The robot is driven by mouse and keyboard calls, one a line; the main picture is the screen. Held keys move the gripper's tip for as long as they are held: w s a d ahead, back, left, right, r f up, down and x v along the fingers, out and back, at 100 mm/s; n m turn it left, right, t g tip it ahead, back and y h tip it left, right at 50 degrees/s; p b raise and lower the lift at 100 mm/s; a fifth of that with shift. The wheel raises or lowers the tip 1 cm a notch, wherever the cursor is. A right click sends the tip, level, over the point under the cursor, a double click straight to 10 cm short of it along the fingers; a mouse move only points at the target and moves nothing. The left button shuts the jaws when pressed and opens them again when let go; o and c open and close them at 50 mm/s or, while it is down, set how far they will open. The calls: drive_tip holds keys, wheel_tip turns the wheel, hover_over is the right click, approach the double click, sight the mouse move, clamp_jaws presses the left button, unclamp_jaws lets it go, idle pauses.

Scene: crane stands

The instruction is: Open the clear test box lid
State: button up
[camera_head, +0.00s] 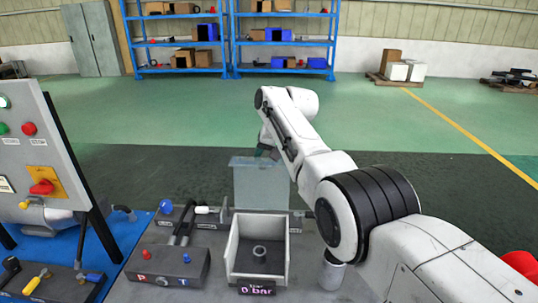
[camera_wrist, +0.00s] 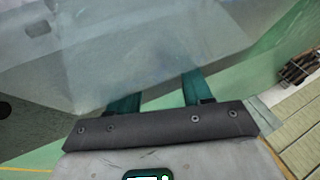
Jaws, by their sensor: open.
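The test box (camera_head: 235,250) is a light grey, open-topped tray with a dark round fitting inside and a "0 bar" display on its front. Its clear lid (camera_head: 262,187) stands roughly upright behind the tray, leaving the tray's top uncovered. My gripper (camera_head: 267,152) is at the lid's top edge, mostly hidden by my arm. In the wrist view, the two green fingers of my gripper (camera_wrist: 160,95) are apart with nothing seen between them. The clear lid (camera_wrist: 130,45) fills much of that view close to the fingertips. I cannot tell whether they touch it.
A dark block with levers (camera_head: 172,265) stands left of the test box. A sloped panel with buttons (camera_head: 38,160) is at far left. A white cylinder (camera_head: 331,274) stands right of the box, beside my arm. Blue shelves (camera_head: 232,40) are far behind; the floor between is clear.

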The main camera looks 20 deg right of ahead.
drive_tip(key=v, duration=1)
drive_tip(key=shift+s+d+r, duration=0.1)
drive_tip(key=shift+d+r, duration=0.05)
drive_tip(key=shift+r, duration=0.2)
